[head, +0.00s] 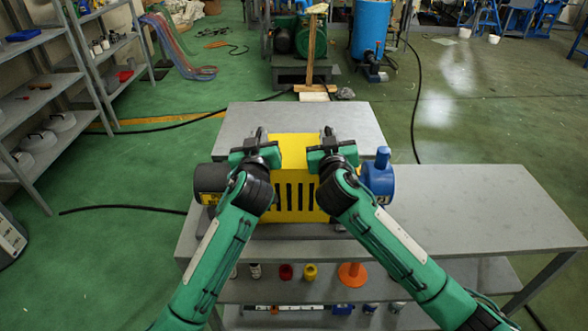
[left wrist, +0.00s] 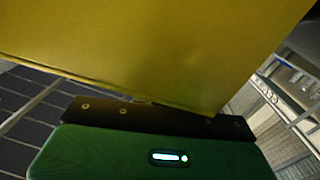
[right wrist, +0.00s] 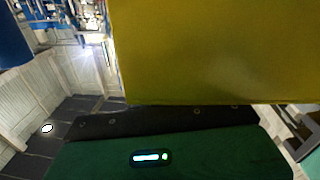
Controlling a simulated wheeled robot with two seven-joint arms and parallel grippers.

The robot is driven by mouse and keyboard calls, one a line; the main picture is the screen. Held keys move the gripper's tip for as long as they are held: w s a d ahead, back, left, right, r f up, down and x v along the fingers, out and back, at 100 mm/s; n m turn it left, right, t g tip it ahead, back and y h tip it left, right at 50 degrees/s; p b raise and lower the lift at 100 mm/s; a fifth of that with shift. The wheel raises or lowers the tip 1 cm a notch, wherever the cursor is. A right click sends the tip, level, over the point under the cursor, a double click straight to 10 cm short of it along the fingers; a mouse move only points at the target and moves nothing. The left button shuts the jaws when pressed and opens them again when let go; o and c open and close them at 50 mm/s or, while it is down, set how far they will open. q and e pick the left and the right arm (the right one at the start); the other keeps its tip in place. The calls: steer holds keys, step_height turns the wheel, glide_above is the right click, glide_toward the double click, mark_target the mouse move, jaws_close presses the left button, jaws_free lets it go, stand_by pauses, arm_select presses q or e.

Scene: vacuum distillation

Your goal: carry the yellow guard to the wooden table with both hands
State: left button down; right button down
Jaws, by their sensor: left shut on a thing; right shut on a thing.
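The yellow guard (head: 293,152), a box-like cover with dark slots in its front, sits between a dark motor (head: 207,179) and a blue pump part (head: 378,178) on the grey table. My left gripper (head: 262,138) is shut on its left side, and my right gripper (head: 328,138) is shut on its right side. The guard also fills the upper part of the left wrist view (left wrist: 160,45) and of the right wrist view (right wrist: 210,50). I cannot tell whether it is touching what is below it. No wooden table is clearly visible.
The grey table (head: 500,205) has bare room on the right. Its lower shelf holds an orange funnel-like piece (head: 352,275) and several small items. Grey shelving (head: 50,75) stands at the left. A wooden post (head: 311,50) and a blue tank (head: 370,30) stand behind.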

step_height(320, 180, up, 19)
steer(key=p, duration=1.9)
